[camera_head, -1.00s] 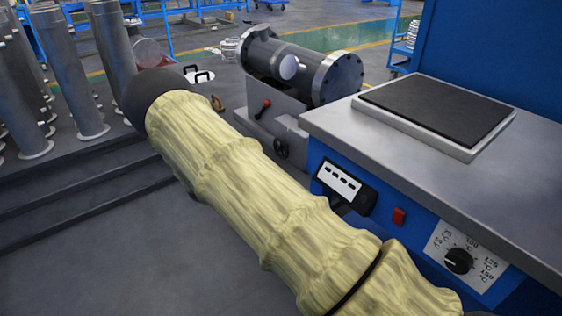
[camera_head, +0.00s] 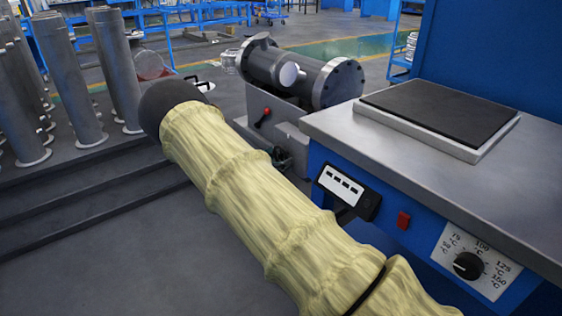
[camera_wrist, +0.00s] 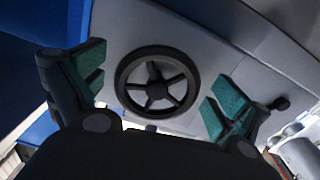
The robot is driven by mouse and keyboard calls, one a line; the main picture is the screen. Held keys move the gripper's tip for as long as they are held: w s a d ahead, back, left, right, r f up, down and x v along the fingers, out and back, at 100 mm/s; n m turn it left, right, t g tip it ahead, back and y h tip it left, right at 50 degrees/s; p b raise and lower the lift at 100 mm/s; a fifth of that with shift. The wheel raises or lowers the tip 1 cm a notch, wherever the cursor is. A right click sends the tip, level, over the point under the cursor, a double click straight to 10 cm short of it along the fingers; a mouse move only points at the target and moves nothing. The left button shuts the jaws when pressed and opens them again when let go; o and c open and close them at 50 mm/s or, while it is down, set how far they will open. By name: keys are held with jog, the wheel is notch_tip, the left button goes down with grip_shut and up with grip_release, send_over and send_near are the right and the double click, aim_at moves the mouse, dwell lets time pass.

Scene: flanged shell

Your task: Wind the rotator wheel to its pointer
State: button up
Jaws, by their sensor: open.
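The rotator wheel (camera_wrist: 157,82) is a black spoked handwheel on the grey face of the rotator stand (camera_wrist: 215,40). In the wrist view it lies between the fingers of my gripper (camera_wrist: 156,86), which is open, with a teal pad on either side. Gaps show between both pads and the rim. In the head view the wheel (camera_head: 281,156) is small and dark, low on the stand, with a bit of teal at it; my arm hides most of the gripper there. I cannot make out the pointer in either view.
The flanged shell (camera_head: 325,80) lies on the rotator, above a red-knobbed lever (camera_head: 264,113). A blue bench (camera_head: 415,150) with a dark-topped plate (camera_head: 440,108) stands close on the right. Grey upright pipes (camera_head: 68,80) stand on a stepped platform at left.

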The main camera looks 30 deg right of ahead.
jog(key=shift+d, duration=0.2)
jog(key=c, duration=1)
dwell(0.3)
dwell(0.5)
jog(key=o, duration=1)
jog(key=a, duration=1.2)
jog(key=shift+s, duration=0.4)
